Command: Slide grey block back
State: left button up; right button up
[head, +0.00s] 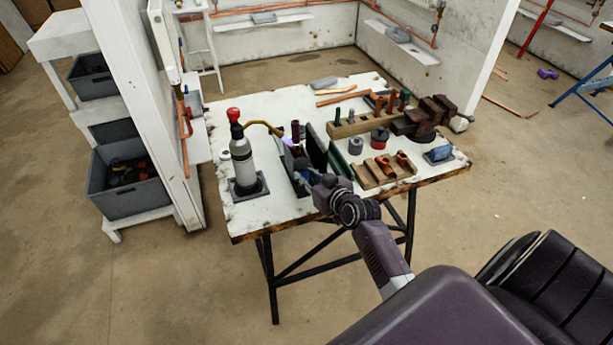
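A grey block (323,82) lies near the back edge of the white, worn worktable (262,108). My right arm reaches in from the lower right, and its gripper (303,172) is low over the front middle of the table. It is well in front of the grey block and apart from it. My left gripper is out of view.
A torch on a grey cylinder (240,160) stands at left, its nozzle reaching toward the slabs. Wooden racks (383,170) with copper fittings, tins and a dark brown stepped object (430,115) crowd the right. Copper pipes (335,91) lie near the block. The back left is clear.

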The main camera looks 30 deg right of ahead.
aim_at(302, 167)
grip_shut()
jog(key=shift+w, duration=0.1)
jog(key=shift+w+d+f+b, duration=0.15)
jog(key=shift+w+b, duration=0.1)
jog(key=shift+w, duration=0.5)
jog(key=shift+w+d+r+b, duration=0.1)
jog(key=shift+w+d+b, duration=0.15)
jog(key=shift+w, duration=0.5)
jog(key=shift+w+d+f+b, duration=0.1)
jog(key=shift+w+b, duration=0.2)
jog(key=shift+w, duration=0.45)
jog(key=o, duration=0.8)
grip_release()
jog(key=shift+s, duration=0.15)
